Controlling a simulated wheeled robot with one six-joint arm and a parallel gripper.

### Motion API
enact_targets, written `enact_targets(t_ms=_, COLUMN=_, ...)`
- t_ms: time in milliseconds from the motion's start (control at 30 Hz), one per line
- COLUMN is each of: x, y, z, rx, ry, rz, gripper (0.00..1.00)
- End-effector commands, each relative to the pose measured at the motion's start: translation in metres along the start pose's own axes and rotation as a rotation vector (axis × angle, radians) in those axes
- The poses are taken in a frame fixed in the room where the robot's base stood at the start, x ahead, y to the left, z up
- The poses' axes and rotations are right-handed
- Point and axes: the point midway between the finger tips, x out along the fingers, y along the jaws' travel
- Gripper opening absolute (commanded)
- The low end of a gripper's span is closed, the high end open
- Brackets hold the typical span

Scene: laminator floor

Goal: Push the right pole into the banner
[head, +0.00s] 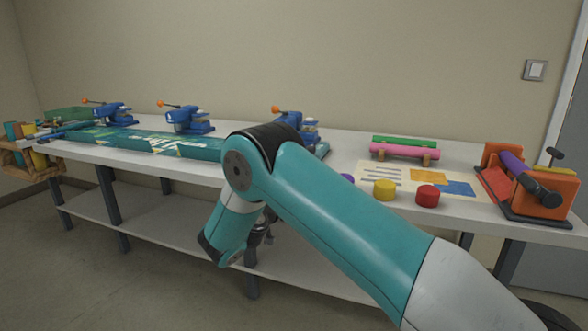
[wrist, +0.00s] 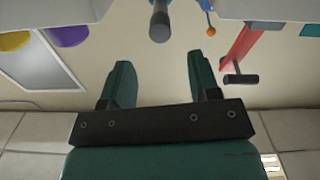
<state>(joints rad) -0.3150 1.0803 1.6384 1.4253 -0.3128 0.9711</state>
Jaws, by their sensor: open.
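The teal printed banner (head: 155,143) lies flat along the bench in the head view, and my arm hides its right end. In the wrist view, a grey rod (wrist: 159,22) with a dark round end points toward the camera; it looks like the right pole. My gripper (wrist: 158,62) is open and empty, its two teal fingers apart. The rod end shows beyond the fingertips, roughly centred between them and not gripped. In the head view my gripper (head: 264,232) is mostly hidden behind my arm, at the bench's front side.
Blue clamps (head: 187,118) with orange-tipped levers line the bench's back. Yellow (head: 385,190) and red (head: 427,196) round pieces, a rack with green and pink rolls (head: 404,149) and an orange stand (head: 543,195) occupy the right. A lower shelf (head: 170,218) runs underneath.

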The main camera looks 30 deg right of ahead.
Motion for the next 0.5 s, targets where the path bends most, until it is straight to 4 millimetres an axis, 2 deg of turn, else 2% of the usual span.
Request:
enact_targets(t_ms=33, x=0.013, y=0.002, z=0.0, rx=0.001, ry=-0.001, rz=0.004, gripper=0.56)
enact_targets(t_ms=200, x=0.05, y=0.001, z=0.001, rx=0.001, ry=-0.001, rz=0.003, gripper=0.56)
enact_targets(t_ms=333, x=0.072, y=0.001, z=0.001, rx=0.0, ry=0.0, rz=0.003, gripper=0.56)
enact_targets(t_ms=500, x=0.088, y=0.0, z=0.002, rx=-0.001, ry=0.0, rz=0.0, gripper=0.56)
